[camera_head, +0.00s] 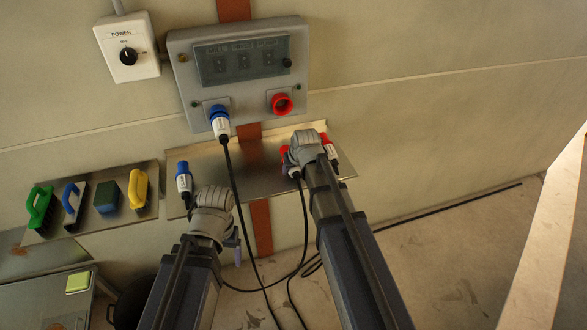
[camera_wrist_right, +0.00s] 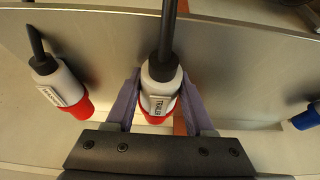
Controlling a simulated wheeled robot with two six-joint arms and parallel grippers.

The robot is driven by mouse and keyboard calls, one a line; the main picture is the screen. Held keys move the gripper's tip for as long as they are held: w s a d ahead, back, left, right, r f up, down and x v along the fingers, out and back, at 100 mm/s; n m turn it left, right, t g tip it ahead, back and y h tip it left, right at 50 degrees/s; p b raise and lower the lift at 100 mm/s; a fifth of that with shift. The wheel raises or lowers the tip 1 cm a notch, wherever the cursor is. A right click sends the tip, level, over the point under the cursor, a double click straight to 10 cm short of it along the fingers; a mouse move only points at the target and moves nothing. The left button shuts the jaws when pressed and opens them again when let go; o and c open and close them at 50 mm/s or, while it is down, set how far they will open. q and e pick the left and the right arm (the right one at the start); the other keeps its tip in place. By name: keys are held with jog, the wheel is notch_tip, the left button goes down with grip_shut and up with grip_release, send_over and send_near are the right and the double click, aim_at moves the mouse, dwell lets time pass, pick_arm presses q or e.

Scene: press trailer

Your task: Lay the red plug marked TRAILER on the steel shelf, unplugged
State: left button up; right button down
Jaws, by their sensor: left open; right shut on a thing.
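The red plug marked TRAILER (camera_wrist_right: 158,92) has a red collar, a pale body and a black cable; its label shows in the right wrist view. My right gripper (camera_wrist_right: 160,104) is shut on it, one purple finger on each side. In the head view my right wrist (camera_head: 305,147) hides most of this plug. It is at the steel shelf (camera_head: 262,165); I cannot tell whether it touches the shelf. The red socket (camera_head: 282,104) on the wall box above is empty. My left gripper (camera_head: 215,205) is open at the shelf's front left, its fingers mostly hidden.
Another red plug (camera_head: 330,148) lies on the shelf's right; it also shows in the right wrist view (camera_wrist_right: 62,86). A blue plug (camera_head: 184,178) lies at the shelf's left. A blue plug (camera_head: 220,122) sits in the left socket. Cables hang below. Brushes (camera_head: 41,207) lie far left.

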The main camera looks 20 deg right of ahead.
jog(key=shift+f, duration=0.35)
jog(key=shift+c, duration=0.9)
grip_release()
jog(key=shift+r, duration=0.1)
jog(key=p+v, duration=0.6)
jog(key=v, duration=0.1)
jog(key=shift+s+r+p, duration=0.2)
jog(key=shift+r+p, duration=0.15)
jog(key=shift+p, duration=0.05)
jog(key=shift+f, duration=0.25)
